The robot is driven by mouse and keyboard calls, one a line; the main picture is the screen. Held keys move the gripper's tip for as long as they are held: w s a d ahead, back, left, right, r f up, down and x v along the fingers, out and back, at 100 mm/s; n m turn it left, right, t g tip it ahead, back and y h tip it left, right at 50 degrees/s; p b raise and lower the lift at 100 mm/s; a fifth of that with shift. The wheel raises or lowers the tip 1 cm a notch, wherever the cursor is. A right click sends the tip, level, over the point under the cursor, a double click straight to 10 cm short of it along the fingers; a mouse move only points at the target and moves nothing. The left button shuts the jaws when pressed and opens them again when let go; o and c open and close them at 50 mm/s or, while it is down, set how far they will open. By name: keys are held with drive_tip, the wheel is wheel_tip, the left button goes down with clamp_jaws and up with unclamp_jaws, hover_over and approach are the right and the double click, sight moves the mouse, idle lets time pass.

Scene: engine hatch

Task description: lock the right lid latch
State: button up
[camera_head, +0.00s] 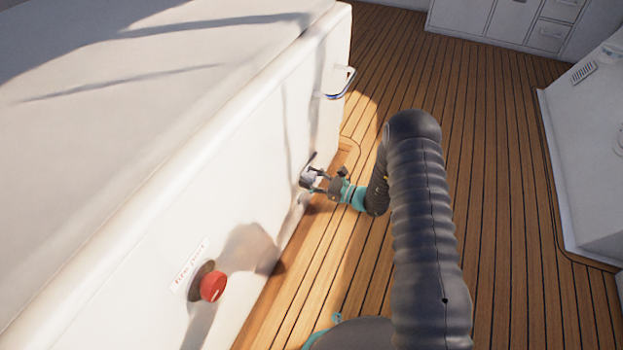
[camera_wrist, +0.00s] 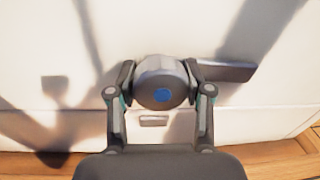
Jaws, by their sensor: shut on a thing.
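The latch (camera_wrist: 160,88) is a round grey hub with a blue centre on the white hatch wall. Its dark flat lever (camera_wrist: 228,72) points right in the wrist view, roughly level. My gripper (camera_wrist: 160,74) is shut on the hub, with one finger on its left side and one on its right. In the head view my gripper (camera_head: 316,180) is at the wall's lower far part, and the latch is small and partly hidden there. A small flat plate (camera_wrist: 154,121) sits on the wall below the hub.
A red knob (camera_head: 213,286) with a label stands out from the same wall, nearer the camera. A metal handle (camera_head: 341,85) juts from the wall's far end. The wooden floor (camera_head: 500,160) to the right is clear up to a white unit (camera_head: 590,150).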

drive_tip(key=m, duration=0.4)
drive_tip(key=shift+a+m, duration=0.2)
drive_tip(key=shift+m, duration=0.1)
drive_tip(key=m, duration=0.4)
drive_tip(key=shift+g+p, duration=0.3)
drive_tip(key=shift+g, duration=0.1)
drive_tip(key=m, duration=0.4)
drive_tip(key=shift+p, duration=0.35)
drive_tip(key=shift+s+m+g, duration=0.1)
drive_tip(key=shift+m+g, duration=0.4)
drive_tip(key=shift+m, duration=1.4)
drive_tip(key=shift+p, duration=0.3)
drive_tip(key=o, duration=1.2)
drive_tip(key=shift+c, duration=0.2)
drive_tip(key=shift+d, duration=0.1)
